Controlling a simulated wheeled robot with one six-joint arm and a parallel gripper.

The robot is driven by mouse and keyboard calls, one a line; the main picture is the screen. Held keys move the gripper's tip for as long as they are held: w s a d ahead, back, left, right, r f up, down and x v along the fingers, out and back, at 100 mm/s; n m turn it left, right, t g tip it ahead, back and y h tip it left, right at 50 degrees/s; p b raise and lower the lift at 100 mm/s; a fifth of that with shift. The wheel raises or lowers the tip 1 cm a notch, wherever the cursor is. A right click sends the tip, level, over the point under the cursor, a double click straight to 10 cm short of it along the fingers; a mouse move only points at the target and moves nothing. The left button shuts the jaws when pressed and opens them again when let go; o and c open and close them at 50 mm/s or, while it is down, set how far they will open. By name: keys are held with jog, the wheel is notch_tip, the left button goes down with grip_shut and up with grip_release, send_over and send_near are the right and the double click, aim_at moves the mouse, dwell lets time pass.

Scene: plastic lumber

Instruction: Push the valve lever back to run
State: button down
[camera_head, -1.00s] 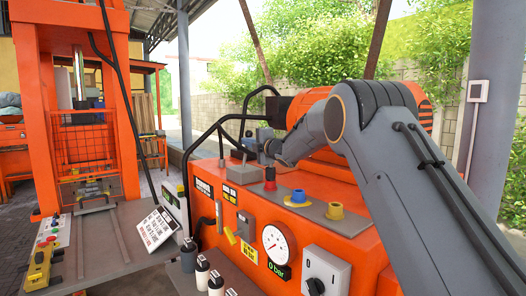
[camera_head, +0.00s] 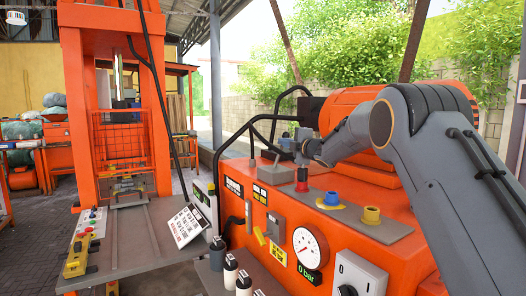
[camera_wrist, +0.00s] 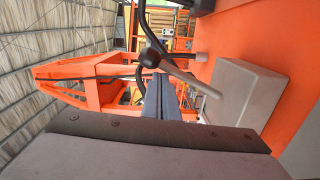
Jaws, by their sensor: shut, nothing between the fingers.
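The valve lever is a thin rod with a dark ball knob (camera_wrist: 150,57) at its end, rising at a slant from a grey block (camera_wrist: 240,95) in the wrist view. In the head view, the lever (camera_head: 252,145) stands on the grey block (camera_head: 262,169) at the far end of the orange power unit. My gripper (camera_wrist: 160,82) is shut and empty, its dark fingers pointing toward the lever. The knob shows just past the fingertips; I cannot tell whether they touch. In the head view, my gripper (camera_head: 300,148) is above the red cap, right of the lever.
The orange unit carries red (camera_head: 302,182), blue (camera_head: 331,199) and yellow (camera_head: 371,214) caps, plus a gauge (camera_head: 309,247) reading 0 bar. Black curved pipes (camera_head: 228,148) rise behind the lever. An orange press (camera_head: 120,100) and a grey bench (camera_head: 145,235) stand left.

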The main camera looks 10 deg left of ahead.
jog(key=shift+w+d, duration=0.1)
jog(key=shift+d, duration=0.2)
jog(key=s+d+r+b, duration=0.1)
jog(key=s+d+b, duration=0.2)
jog(key=s, duration=0.8)
jog(key=shift+d+r+b, duration=0.2)
jog(key=shift+r+b, duration=0.2)
jog(key=shift+b, duration=0.55)
